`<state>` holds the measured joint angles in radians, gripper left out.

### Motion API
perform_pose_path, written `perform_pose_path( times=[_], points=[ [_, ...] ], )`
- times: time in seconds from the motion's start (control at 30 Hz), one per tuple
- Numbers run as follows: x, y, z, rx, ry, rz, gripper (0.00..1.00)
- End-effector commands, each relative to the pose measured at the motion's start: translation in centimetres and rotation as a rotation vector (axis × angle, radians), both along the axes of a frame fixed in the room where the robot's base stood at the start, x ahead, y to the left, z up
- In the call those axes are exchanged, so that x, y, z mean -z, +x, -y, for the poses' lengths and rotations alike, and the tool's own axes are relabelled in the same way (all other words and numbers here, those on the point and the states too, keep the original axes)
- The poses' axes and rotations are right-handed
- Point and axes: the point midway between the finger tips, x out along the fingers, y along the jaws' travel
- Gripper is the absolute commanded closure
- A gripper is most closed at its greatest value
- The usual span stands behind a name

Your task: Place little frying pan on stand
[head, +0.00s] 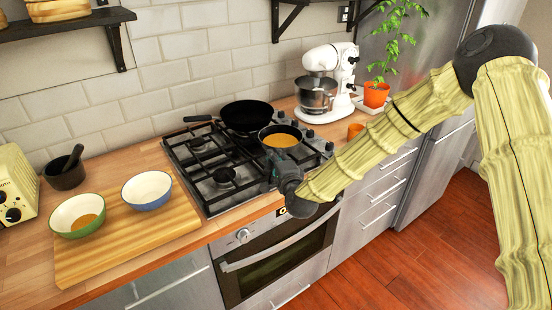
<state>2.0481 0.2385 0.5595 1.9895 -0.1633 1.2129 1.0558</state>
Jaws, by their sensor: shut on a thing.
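A small dark pan with orange contents (281,139) is over the right side of the gas hob; it looks like the little frying pan. My gripper (271,168) is at its near side, shut on it, with the grip itself mostly hidden by my wrist. I cannot tell whether the pan touches the grate. A larger black frying pan (246,115) sits on the back of the hob, its handle pointing left, just behind the small pan. The black hob grate (205,160) may be the stand; no other stand is clear.
A cutting board (130,240) with a green bowl (77,215) and a blue bowl (147,189) lies left of the hob. The front-left grate is clear.

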Motion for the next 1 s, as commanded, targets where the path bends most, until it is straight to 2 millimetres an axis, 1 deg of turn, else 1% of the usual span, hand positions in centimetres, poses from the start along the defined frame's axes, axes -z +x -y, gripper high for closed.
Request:
perform_pose_path(
  times=[0.67, 0.7, 0.77, 0.8, 0.83, 1.0],
  points=[
    [0.95, 0.03, 0.01, 0.000, 0.001, 0.002, 1.00],
    [0.89, 0.04, 0.00, 0.000, 0.001, 0.002, 0.79],
    [0.87, 0.03, 0.01, 0.000, 0.001, 0.002, 0.68],
    [0.88, 0.03, 0.00, 0.000, 0.001, 0.002, 0.61],
    [0.90, 0.03, 0.00, 0.000, 0.000, 0.001, 0.57],
    [0.93, 0.01, 0.01, 0.000, 0.000, 0.001, 0.57]
  ],
)
